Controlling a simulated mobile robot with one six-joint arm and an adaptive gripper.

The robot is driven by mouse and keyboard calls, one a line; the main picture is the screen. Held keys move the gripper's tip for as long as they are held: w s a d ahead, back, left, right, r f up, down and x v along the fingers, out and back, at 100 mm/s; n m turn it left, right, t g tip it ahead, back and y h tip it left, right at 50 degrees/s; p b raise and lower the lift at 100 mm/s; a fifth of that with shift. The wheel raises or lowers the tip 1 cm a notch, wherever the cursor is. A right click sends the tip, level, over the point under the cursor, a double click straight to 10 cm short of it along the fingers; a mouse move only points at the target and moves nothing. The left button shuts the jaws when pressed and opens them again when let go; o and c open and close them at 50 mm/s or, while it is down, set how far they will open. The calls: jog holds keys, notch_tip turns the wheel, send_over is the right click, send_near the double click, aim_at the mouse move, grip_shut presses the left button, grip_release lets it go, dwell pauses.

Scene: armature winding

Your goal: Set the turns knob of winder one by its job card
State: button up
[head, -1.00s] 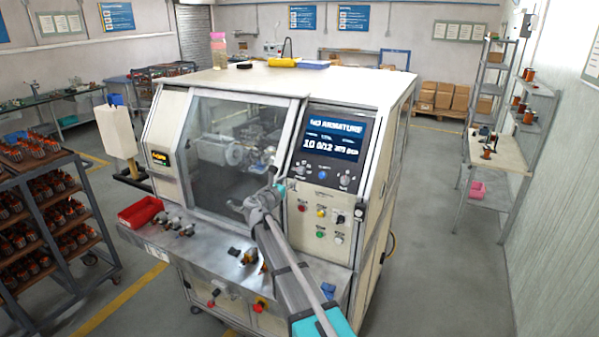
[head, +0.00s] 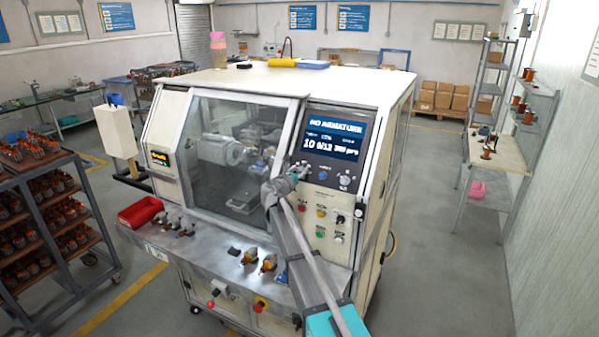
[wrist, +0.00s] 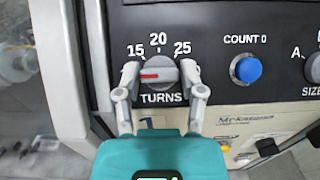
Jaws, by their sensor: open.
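The turns knob (wrist: 160,75) is a round grey dial on the winder's dark panel, marked 15, 20 and 25 above and TURNS below. Its red pointer lies nearly level and points left, below the 15. My gripper (wrist: 160,70) is open, with one finger on each side of the knob; I cannot tell whether they touch it. A plate with a 1 sits below the knob, partly covered by my gripper. In the head view my gripper (head: 291,176) is at the left edge of the control panel and hides the knob. I cannot make out a job card.
The blue COUNT 0 button (wrist: 248,69) is right of the knob, and the SIZE dial (wrist: 314,68) is farther right. The screen (head: 333,137) above the controls reads NO ARMATURE. A glass door (head: 222,150) is to the left, with a red bin (head: 141,211) on the front ledge.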

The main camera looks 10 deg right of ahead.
grip_shut()
dwell(1.3)
grip_release()
jog(key=shift+s+a, duration=0.1)
jog(key=v, duration=1.1)
jog(key=shift+s+a, duration=0.25)
jog(key=shift+s, duration=0.05)
